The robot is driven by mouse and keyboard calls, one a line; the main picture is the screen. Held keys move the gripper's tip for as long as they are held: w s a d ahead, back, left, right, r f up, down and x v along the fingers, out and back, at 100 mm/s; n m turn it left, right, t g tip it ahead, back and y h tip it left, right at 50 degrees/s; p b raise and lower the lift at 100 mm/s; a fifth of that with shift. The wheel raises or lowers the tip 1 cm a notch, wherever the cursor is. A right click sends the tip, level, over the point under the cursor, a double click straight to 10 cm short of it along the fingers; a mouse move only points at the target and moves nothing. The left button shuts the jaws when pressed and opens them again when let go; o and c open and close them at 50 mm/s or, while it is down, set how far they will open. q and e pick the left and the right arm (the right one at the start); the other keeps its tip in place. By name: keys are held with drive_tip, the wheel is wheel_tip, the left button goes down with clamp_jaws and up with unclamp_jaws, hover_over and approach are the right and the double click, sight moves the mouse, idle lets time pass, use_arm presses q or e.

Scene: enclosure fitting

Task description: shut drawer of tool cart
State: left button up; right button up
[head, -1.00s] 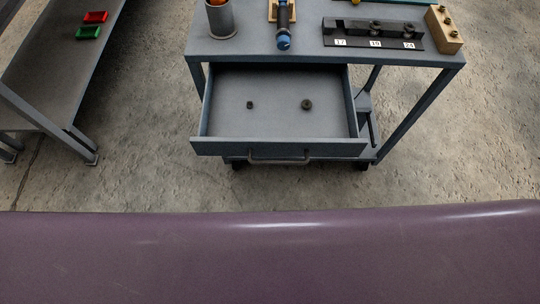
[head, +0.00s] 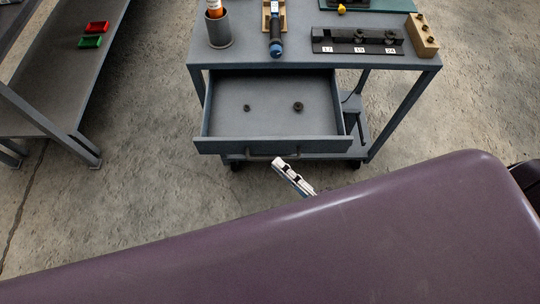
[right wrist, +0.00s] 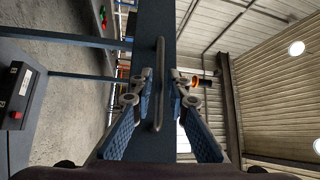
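The grey tool cart (head: 420,72) stands ahead with its drawer (head: 250,126) pulled out toward me. The drawer's bar handle (head: 262,157) is on its front panel; it also shows in the right wrist view (right wrist: 159,85), upright in that turned picture. My right gripper (head: 279,163) is just in front of the drawer, near the handle's right end. In the right wrist view my right gripper (right wrist: 160,92) is open, its fingers apart on either side of the handle, with nothing held. Whether it touches the drawer I cannot tell. My left gripper is not in view.
Two small dark parts lie in the drawer, a nut (head: 298,106) and a smaller one (head: 247,108). On the cart top are a cup (head: 219,32), a blue-ended tool (head: 276,48), a socket rack (head: 350,48) and a wooden block (head: 421,42). A bench (head: 50,85) stands left.

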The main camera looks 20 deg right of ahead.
sight(272, 158)
drive_tip(key=x, duration=0.3)
drive_tip(key=shift+w+a+p, duration=0.15)
drive_tip(key=shift+a+p, duration=0.05)
drive_tip(key=shift+p, duration=0.1)
drive_tip(key=shift+w+a, duration=0.1)
drive_tip(key=shift+w, duration=0.15)
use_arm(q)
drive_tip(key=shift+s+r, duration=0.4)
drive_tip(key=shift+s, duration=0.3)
use_arm(e)
clamp_jaws()
